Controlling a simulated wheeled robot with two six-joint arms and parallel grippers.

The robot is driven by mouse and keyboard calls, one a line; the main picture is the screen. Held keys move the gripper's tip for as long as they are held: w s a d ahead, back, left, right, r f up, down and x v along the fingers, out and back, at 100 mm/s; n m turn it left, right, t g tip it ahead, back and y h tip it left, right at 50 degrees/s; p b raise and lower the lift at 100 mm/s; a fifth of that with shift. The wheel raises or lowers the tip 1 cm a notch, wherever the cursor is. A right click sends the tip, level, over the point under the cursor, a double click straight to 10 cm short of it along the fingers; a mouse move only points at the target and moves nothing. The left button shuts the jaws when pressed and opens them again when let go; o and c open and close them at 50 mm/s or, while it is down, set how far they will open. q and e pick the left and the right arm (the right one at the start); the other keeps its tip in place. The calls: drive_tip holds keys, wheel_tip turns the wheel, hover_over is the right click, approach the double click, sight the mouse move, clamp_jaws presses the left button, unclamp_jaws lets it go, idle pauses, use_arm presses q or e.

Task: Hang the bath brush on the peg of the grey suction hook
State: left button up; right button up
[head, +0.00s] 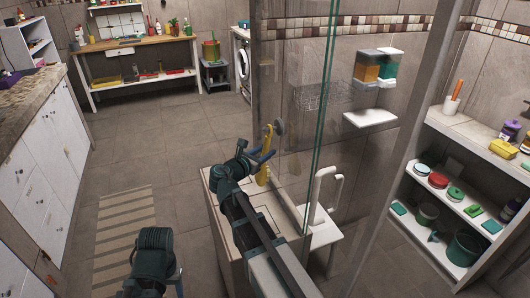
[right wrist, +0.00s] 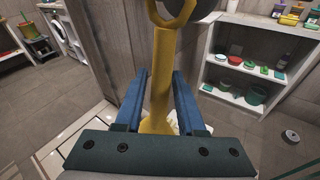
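The yellow bath brush (head: 267,152) is upright beside the glass panel in the head view. My right gripper (head: 263,156) is shut on its handle. In the right wrist view the yellow handle (right wrist: 161,70) stands between the blue fingers, with its ring-shaped end at the top edge. The grey suction hook (head: 279,127) is a round disc just right of the brush's top; part of it shows behind the ring (right wrist: 207,8). Its peg is hidden, and I cannot tell whether ring and peg touch. My left gripper (head: 178,284) is low in the head view, mostly hidden by its arm.
A pale low stand (head: 222,212) is below the gripper. White shelves (head: 450,190) are at the right.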

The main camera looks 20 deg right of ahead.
drive_tip(key=shift+o, duration=1.4)
drive_tip(key=p+v, duration=0.2)
drive_tip(key=v, duration=1.1)
drive_tip(key=shift+s+a, duration=0.25)
drive_tip(key=shift+a, duration=0.1)
drive_tip(key=s+a+f+m+g+y+p, duration=0.3)
drive_tip(key=s+a+f+m+g+y, duration=0.1)
drive_tip(key=s+a+m, duration=0.4)
drive_tip(key=s+a+f+m+g+y+p, duration=0.3)
drive_tip(key=s+a+f+m+y, duration=0.4)
drive_tip(key=s+m, duration=0.3)
drive_tip(key=shift+s+a+f+m+g+y+p, duration=0.2)
drive_tip(key=shift+a+f+m+g+y+p, duration=0.25)
drive_tip(key=shift+a+g+y, duration=0.3)
